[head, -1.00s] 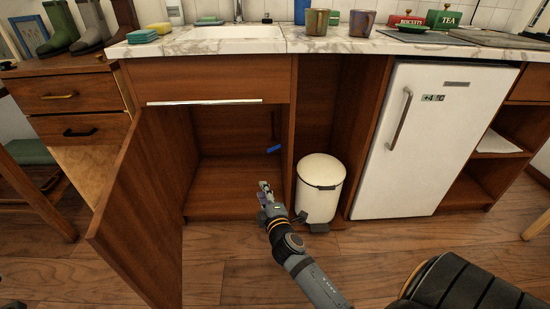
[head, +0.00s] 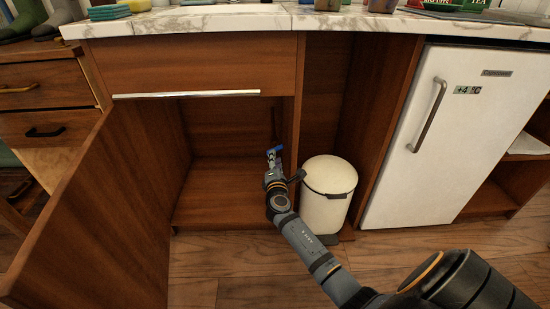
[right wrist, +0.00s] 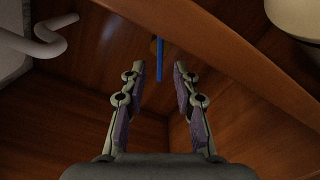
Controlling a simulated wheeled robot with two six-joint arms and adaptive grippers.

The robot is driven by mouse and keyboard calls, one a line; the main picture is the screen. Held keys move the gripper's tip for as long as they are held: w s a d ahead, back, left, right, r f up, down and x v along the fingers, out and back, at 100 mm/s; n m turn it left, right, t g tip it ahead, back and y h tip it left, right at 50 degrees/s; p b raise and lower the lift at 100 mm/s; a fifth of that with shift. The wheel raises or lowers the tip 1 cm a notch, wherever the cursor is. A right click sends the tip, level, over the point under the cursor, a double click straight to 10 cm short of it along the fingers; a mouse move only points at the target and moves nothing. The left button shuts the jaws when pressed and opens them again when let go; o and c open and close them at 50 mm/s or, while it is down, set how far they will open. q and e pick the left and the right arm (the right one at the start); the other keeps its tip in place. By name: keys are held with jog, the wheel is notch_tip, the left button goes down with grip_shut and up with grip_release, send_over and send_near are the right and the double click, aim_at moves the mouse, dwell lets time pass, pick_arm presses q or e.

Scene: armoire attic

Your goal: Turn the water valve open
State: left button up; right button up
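The water valve's blue handle (head: 277,149) is inside the open sink cabinet, at the right inner side. In the right wrist view it is a narrow blue bar (right wrist: 160,62), seen edge-on between my fingertips and slightly beyond them. My right gripper (head: 273,158) reaches into the cabinet, close to the handle. In the right wrist view the right gripper (right wrist: 159,80) is open, with one finger on either side of the bar. I cannot tell whether either finger touches it. The valve body is hidden. My left gripper is not in view.
The cabinet door (head: 95,215) stands open on the left. A cream bin (head: 327,195) stands close right of my right arm. A white fridge (head: 440,140) is farther right. A white pipe (right wrist: 45,38) shows in the right wrist view. The cabinet floor (head: 215,195) looks clear.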

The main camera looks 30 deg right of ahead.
aim_at(275, 148)
jog(key=shift+b+x, duration=0.45)
jog(key=shift+x, duration=1.3)
grip_shut()
